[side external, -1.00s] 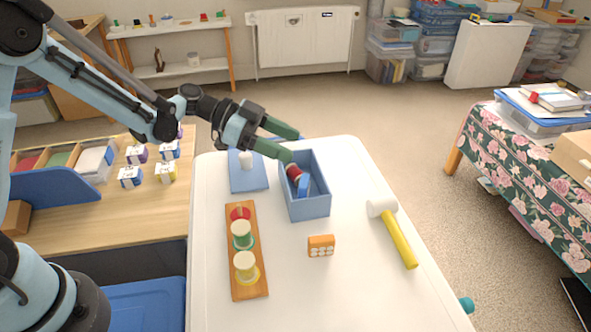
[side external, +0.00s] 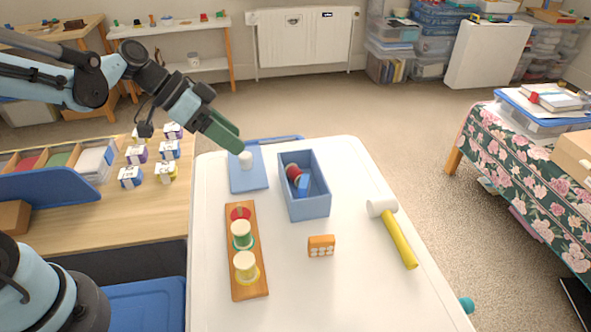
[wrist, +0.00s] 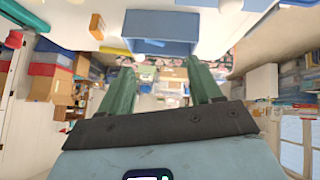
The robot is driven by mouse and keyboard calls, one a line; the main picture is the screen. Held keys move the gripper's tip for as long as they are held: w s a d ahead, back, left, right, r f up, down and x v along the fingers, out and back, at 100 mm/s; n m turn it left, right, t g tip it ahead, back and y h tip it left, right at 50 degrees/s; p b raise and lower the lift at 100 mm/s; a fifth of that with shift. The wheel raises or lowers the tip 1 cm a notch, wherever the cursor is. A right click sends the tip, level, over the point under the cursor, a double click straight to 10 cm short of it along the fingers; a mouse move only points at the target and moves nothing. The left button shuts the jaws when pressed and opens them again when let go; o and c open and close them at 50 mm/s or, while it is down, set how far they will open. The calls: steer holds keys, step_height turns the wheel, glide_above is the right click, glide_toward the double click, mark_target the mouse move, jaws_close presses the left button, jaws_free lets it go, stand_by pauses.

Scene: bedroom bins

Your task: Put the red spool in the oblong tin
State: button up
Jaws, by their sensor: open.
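The red spool (side external: 293,173) lies inside the oblong tin (side external: 309,206), a blue open-topped box on the white table. A small blue block (side external: 302,185) lies beside it in the tin. My gripper (side external: 238,144) is open and empty, up and to the left of the tin, near the blue square plate with a white peg. In the wrist view my gripper's two green fingers (wrist: 160,82) are spread apart with nothing between them.
A wooden peg board (side external: 248,282) with several coloured discs and spools stands left of the tin. The blue plate (side external: 247,180) with a white peg is behind it. An orange block (side external: 321,246) and a yellow-handled mallet (side external: 398,236) lie toward the front and right. The table's front right is clear.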

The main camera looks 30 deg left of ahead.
steer(key=s+a+n+t+y, duration=0.2)
steer(key=s+a+n+y, duration=0.3)
steer(key=s+n+y, duration=0.2)
steer(key=shift+s+r, duration=0.2)
steer(key=shift+s, duration=0.8)
